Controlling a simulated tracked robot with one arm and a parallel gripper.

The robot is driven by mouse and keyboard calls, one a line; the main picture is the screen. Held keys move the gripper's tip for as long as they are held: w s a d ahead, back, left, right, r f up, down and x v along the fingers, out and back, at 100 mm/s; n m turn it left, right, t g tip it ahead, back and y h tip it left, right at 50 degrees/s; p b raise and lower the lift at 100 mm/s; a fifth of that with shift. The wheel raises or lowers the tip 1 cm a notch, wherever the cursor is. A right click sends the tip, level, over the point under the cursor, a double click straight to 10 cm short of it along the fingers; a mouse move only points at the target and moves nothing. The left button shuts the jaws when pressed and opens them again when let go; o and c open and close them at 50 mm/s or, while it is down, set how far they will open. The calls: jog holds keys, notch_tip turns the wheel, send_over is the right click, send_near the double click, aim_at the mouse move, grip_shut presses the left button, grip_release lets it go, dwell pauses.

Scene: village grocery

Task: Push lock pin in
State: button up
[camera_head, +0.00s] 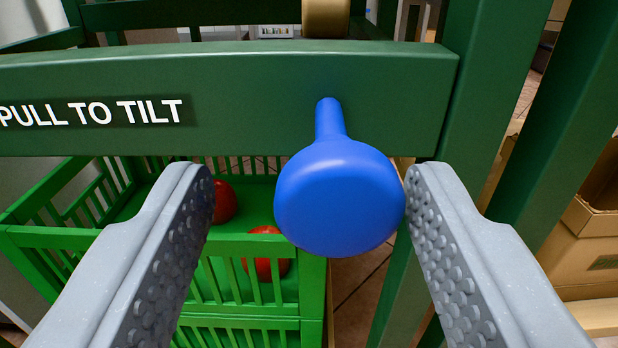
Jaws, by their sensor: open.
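The lock pin (338,198) is blue, with a round knob at its near end and a thinner shaft behind it. The shaft sticks out of a dark green bar (260,98) that carries the white words "PULL TO TILT". My gripper (308,190) is open, with one grey studded finger on each side of the knob. The right fingertip is close beside the knob; I cannot tell whether it touches. The left fingertip is clearly apart from it. How deep the shaft sits in the bar is hidden.
A green slatted crate (240,310) stands below and behind the bar, with red round items (266,252) in it. Dark green posts (497,90) rise at right. A cardboard box (588,235) is at the far right. A brass-coloured cylinder (326,17) shows above the bar.

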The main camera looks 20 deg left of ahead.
aim_at(339, 224)
jog(key=shift+w+d, duration=0.1)
jog(key=shift+d, duration=0.2)
jog(key=c, duration=0.3)
grip_shut()
jog(key=shift+p+x, duration=0.35)
jog(key=shift+x, duration=1.3)
jog(key=shift+d+r, duration=0.1)
jog(key=shift+o, duration=1.5)
grip_release()
jog(key=shift+w, duration=0.1)
